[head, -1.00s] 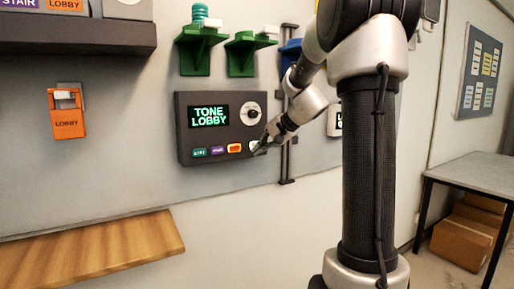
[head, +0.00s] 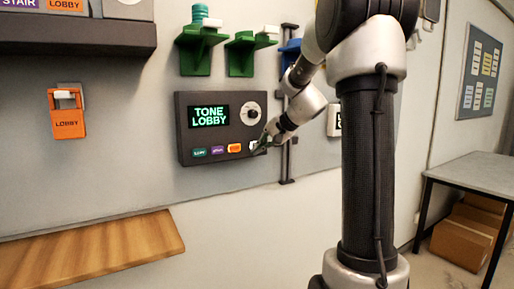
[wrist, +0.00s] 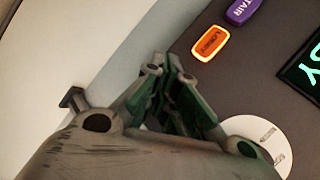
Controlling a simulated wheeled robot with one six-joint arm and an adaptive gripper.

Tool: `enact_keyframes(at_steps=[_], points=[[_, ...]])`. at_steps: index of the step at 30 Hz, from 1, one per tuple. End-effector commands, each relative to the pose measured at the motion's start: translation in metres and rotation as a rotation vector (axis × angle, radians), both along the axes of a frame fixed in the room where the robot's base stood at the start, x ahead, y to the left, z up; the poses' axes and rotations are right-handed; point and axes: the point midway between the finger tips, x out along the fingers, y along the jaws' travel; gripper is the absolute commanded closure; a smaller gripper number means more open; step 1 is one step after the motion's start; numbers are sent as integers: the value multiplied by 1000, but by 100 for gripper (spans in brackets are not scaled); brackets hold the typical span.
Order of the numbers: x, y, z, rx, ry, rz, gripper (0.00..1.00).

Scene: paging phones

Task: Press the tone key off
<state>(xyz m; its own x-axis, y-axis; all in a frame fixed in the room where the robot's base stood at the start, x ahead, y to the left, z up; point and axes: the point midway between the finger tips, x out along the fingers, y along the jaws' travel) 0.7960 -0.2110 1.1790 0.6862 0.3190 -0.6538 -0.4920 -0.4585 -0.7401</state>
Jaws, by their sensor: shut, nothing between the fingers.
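A dark wall panel (head: 222,104) has a screen (head: 208,116) reading "TONE LOBBY" in green. Along its lower edge are a teal key (head: 199,153), a purple key (head: 217,150), an orange key (head: 235,148) and a white key (head: 252,146). In the wrist view the orange key (wrist: 210,43) reads "LOBBY" and has a bright rim. My gripper (head: 256,152) is shut and empty, its tips at the white key and partly covering it. The wrist view shows the closed fingers (wrist: 170,68) hiding the white key; contact cannot be told.
A round dial (head: 250,113) sits right of the screen. Green brackets (head: 203,50) are above the panel. An orange "LOBBY" holder (head: 67,117) hangs at left, above a wooden shelf (head: 90,255). A grey table (head: 480,172) stands at far right.

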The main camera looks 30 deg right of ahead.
Motion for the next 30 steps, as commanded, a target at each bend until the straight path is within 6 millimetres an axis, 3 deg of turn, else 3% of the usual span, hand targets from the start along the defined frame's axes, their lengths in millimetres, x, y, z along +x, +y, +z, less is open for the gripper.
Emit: enact_keyframes(at_steps=[30], points=[[9, 0, 0, 0, 0, 0, 100]])
